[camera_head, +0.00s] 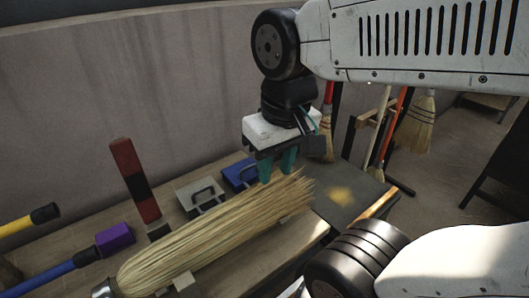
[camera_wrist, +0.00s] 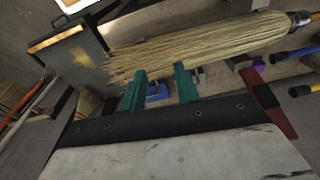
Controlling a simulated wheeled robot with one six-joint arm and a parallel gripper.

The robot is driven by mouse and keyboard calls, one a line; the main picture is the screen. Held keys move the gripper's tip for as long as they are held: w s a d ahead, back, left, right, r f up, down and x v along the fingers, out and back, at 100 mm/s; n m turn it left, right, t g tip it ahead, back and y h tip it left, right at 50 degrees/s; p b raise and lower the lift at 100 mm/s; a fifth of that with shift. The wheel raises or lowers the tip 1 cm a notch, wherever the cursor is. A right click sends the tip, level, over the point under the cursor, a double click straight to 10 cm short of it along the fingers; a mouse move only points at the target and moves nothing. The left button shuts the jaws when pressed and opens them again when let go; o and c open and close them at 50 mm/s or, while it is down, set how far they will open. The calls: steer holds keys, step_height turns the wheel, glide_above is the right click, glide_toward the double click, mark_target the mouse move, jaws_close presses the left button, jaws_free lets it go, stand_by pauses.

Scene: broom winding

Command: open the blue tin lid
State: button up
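The blue tin lid (camera_head: 233,178) has a dark handle on top and lies on the bench against the back wall, partly hidden behind the broom straw and my gripper. In the wrist view a bit of the blue lid (camera_wrist: 158,91) shows between my two teal fingers, beyond them. My gripper (camera_head: 277,168) is open and empty, with its fingers pointing down, just right of the lid in the head view. The fingers also stand apart in the wrist view (camera_wrist: 159,72). I cannot tell how far above the lid they are.
A large straw broom head (camera_head: 215,235) lies across the bench in front of the lid. A grey lid with a handle (camera_head: 187,192) sits to the left. More brooms (camera_head: 418,125) hang at right.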

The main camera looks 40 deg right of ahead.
steer(key=w+d+f+m, duration=0.2)
steer(key=w+m, duration=0.3)
steer(key=w, duration=0.2)
steer(key=w+d+f+m, duration=0.2)
steer(key=w+d+m, duration=0.15)
steer(key=w, duration=0.25)
steer(key=w+d+f+m, duration=0.1)
steer(key=w+f+m, duration=0.2)
steer(key=f, duration=0.2)
steer(key=w+d+f+m, duration=0.2)
steer(key=w+f, duration=0.2)
steer(key=f, duration=0.1)
steer(key=w+d+f+m, duration=0.2)
steer(key=w+f+m, duration=0.1)
steer(key=f, duration=0.2)
steer(key=shift+w+f+m+t, duration=0.35)
steer(key=shift+w+t, duration=0.05)
jaws_close()
